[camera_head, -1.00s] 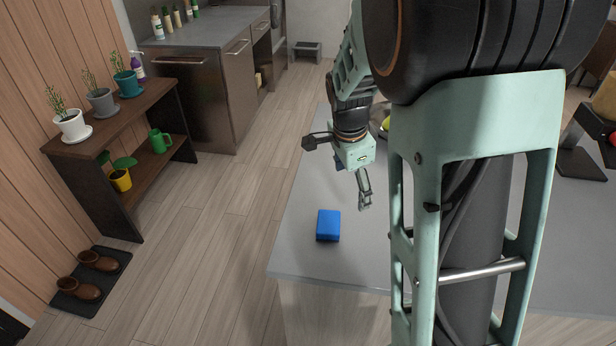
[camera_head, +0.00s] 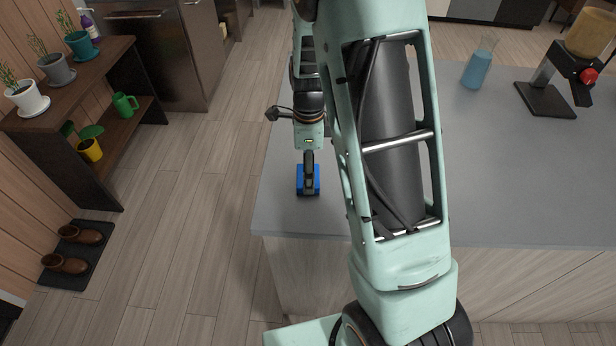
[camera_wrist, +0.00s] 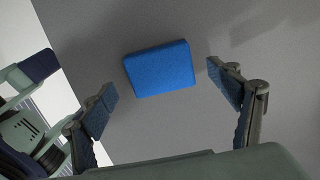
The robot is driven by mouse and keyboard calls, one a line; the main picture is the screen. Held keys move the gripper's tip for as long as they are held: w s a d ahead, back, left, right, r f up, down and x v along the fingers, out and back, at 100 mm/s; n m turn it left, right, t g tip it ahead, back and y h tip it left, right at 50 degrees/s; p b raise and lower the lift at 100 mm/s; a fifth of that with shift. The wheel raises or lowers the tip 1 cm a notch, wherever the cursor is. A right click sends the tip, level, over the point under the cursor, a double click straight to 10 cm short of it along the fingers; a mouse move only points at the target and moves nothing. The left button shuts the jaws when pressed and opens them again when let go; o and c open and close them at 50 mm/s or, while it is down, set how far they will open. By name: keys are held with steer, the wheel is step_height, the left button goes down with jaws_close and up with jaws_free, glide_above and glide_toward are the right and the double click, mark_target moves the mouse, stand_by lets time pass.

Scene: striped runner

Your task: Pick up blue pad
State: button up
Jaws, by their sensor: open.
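The blue pad (camera_wrist: 160,69) is a small blue block lying flat on the grey counter (camera_wrist: 185,125). In the head view the pad (camera_head: 301,181) is near the counter's left edge, partly hidden by my gripper (camera_head: 309,186). In the wrist view my gripper (camera_wrist: 163,95) is open, with one finger to the left and one to the right of the pad. The pad lies between and a little beyond the fingertips, and neither finger touches it.
A flask of blue liquid (camera_head: 480,65) and a dark dispenser (camera_head: 545,98) stand far off on the counter's right side. A plant shelf (camera_head: 75,110) stands left across open floor. The counter around the pad is clear.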

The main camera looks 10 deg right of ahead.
steer(key=shift+f, duration=1.35)
steer(key=c, duration=1)
steer(key=shift+w+r, duration=0.1)
steer(key=shift+r, duration=0.05)
